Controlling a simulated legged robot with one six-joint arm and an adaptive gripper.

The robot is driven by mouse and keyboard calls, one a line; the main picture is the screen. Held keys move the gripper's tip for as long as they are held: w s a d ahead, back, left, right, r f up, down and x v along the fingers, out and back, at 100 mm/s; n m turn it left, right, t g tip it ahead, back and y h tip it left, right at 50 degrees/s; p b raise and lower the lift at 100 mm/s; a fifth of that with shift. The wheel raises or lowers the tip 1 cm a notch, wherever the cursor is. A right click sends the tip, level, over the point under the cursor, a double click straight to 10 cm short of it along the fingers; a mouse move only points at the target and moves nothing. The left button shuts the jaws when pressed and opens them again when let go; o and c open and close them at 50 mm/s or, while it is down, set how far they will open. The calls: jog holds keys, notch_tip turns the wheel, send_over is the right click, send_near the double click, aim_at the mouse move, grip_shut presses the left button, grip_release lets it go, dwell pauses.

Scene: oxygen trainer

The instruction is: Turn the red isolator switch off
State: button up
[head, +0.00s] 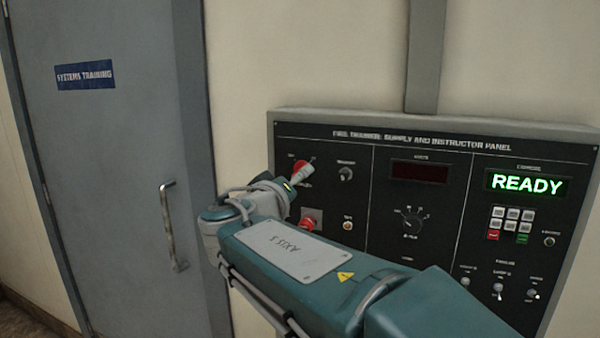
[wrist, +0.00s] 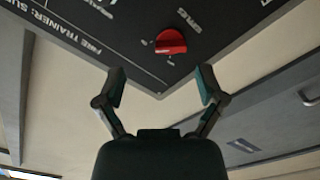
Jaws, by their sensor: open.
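The red isolator switch (head: 301,167) is a round red knob at the upper left of the black instructor panel (head: 335,165). In the head view my gripper (head: 298,178) is right in front of it and partly hides it. In the wrist view the red switch (wrist: 170,41) shows whole, beyond the fingertips and roughly between them. The two fingers of my gripper (wrist: 161,84) are spread wide, with nothing between them. A gap shows between the fingertips and the switch. I cannot read the switch's position for certain.
A rotary dial (head: 411,220) and a green READY display (head: 526,184) are farther right. A grey door (head: 110,170) with a handle is at left.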

aim_at(295, 170)
jog(key=w, duration=0.5)
jog(key=shift+w+a+f, duration=0.25)
jog(key=shift+a, duration=0.05)
jog(key=shift+w+a, duration=0.15)
jog(key=shift+w, duration=0.15)
jog(key=shift+w+d, duration=0.1)
jog(key=shift+d, duration=0.1)
jog(key=shift+d+r, duration=0.1)
jog(key=shift+d, duration=0.85)
jog(key=shift+c, duration=0.6)
jog(key=shift+a, duration=0.15)
jog(key=c, duration=1)
jog(key=shift+a, duration=0.3)
jog(key=shift+c, duration=0.2)
